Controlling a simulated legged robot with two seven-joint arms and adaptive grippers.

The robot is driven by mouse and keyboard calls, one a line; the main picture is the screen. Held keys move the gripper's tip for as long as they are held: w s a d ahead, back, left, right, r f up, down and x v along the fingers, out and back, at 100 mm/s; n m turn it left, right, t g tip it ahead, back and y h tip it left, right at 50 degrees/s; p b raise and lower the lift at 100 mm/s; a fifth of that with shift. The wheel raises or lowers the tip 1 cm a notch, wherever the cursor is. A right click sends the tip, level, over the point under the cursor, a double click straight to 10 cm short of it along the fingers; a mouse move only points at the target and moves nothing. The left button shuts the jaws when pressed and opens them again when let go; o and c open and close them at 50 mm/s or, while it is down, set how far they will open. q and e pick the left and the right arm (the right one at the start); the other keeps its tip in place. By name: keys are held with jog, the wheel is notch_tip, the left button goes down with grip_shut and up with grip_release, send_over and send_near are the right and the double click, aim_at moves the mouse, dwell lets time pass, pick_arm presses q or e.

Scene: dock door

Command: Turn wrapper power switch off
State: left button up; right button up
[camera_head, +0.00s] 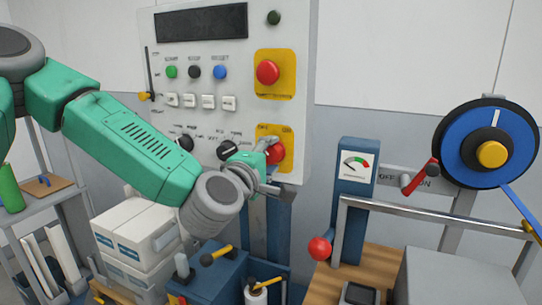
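A grey-white control panel (168,60) stands upright in the middle. Low on its right side is a yellow plate (288,134) with a red rotary switch (276,151). Its small lettering is too blurred to read surely. My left gripper (273,168) is in front of this plate, its fingers pointing right. One finger overlaps the left side of the red switch and another grey finger part is below it. I cannot tell whether they touch it or how far they are open. The gripper hides part of the switch. My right gripper is not in view.
A red emergency button (267,72) is above the switch, with black dials (228,149) to its left. A red-handled lever (421,177) by an OFF/ON label and a blue reel (466,145) are at right. White boxes (135,235) and a blue toolbox (215,275) are below.

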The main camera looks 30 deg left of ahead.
pick_arm(q)
jog(key=shift+o, duration=0.8)
jog(key=shift+w+a+f, duration=0.15)
